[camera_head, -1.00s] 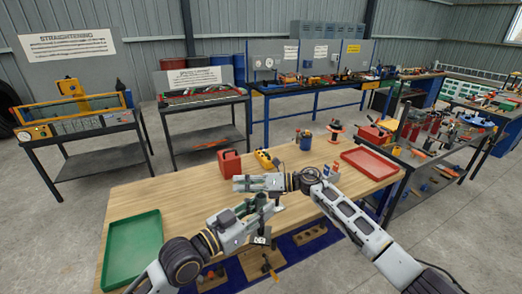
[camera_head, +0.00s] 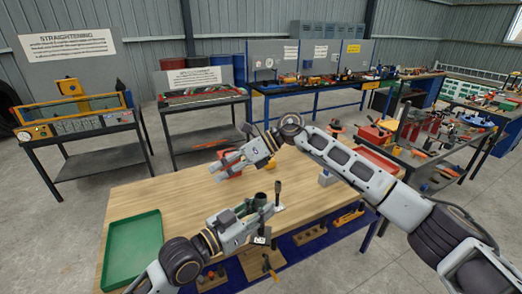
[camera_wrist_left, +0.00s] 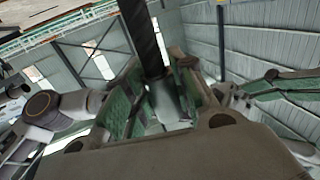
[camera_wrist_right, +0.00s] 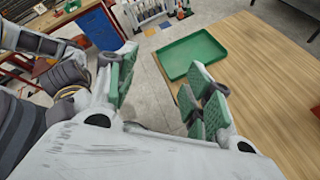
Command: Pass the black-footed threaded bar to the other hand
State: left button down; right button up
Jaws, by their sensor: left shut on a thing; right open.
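My left gripper (camera_head: 276,209) is low over the front part of the wooden bench. It is shut on the dark threaded bar (camera_wrist_left: 146,38), which rises from between its green pads in the left wrist view. In the head view a dark upright length of the bar (camera_head: 278,190) shows at the fingertips. I cannot clearly make out its black foot. My right gripper (camera_head: 217,168) is higher and farther left, apart from the bar. Its green-padded fingers are spread and empty in the right wrist view (camera_wrist_right: 163,88).
The wooden bench (camera_head: 165,192) has a green tray (camera_head: 134,250) at its left end. A red box (camera_head: 229,158) is partly behind my right gripper. My right arm crosses over the bench's right side and hides much of it. The bench's left middle is clear.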

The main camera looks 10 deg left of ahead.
jog(key=s+d+r+n+t+h, duration=0.2)
jog(key=s+d+r+t+h, duration=0.2)
jog(key=d+r+h, duration=0.7)
jog(key=shift+s+d+n+h, duration=0.3)
jog(key=shift+s+n, duration=0.1)
jog(key=shift+s, duration=0.85)
dwell(0.3)
jog(key=shift+f, duration=5.95)
